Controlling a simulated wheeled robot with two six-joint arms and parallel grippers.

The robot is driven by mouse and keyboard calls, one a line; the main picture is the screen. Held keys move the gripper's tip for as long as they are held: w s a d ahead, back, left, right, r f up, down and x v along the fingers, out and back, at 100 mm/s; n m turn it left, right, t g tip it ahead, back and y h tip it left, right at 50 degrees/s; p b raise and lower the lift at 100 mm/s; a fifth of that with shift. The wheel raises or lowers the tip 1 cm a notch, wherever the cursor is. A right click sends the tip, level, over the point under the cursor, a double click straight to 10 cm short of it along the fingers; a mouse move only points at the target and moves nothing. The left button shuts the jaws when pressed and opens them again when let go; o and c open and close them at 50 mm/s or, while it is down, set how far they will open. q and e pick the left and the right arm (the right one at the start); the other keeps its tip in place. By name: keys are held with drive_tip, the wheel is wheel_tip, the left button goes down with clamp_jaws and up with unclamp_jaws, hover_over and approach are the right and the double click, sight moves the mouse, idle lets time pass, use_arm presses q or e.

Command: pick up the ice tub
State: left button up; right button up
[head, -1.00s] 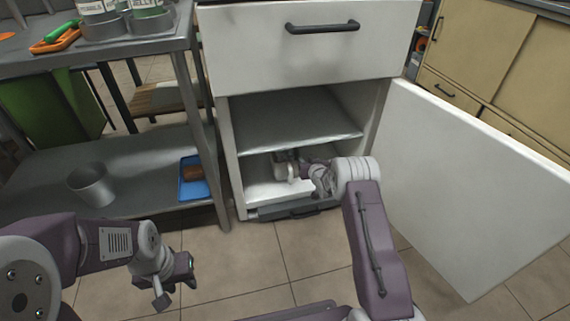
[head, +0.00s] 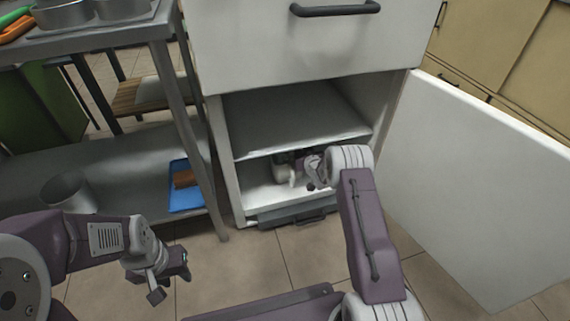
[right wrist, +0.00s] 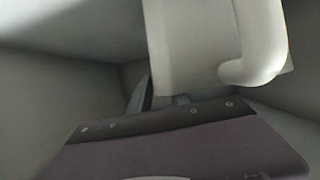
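A pale, rounded vessel with a thick curved handle, seemingly the ice tub (head: 281,174), stands in the lower compartment of the open white cabinet. My right gripper (head: 305,171) is inside that compartment, right up against it, and partly hides it. In the right wrist view the tub (right wrist: 190,50) fills the upper middle, with its handle (right wrist: 262,50) on the right. Dark fingers of my right gripper (right wrist: 160,97) show at its lower edge; their closure is not clear. My left gripper (head: 172,280) is open and empty above the floor at lower left.
The cabinet's middle shelf (head: 290,115) lies close above my right gripper. Its open door (head: 480,180) stands at the right. A metal rack at the left holds a blue tray (head: 184,200) and a metal pot (head: 68,194) on its lower shelf.

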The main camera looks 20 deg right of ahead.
clamp_jaws()
idle(1.1)
drive_tip(key=shift+r, duration=0.1)
idle(0.3)
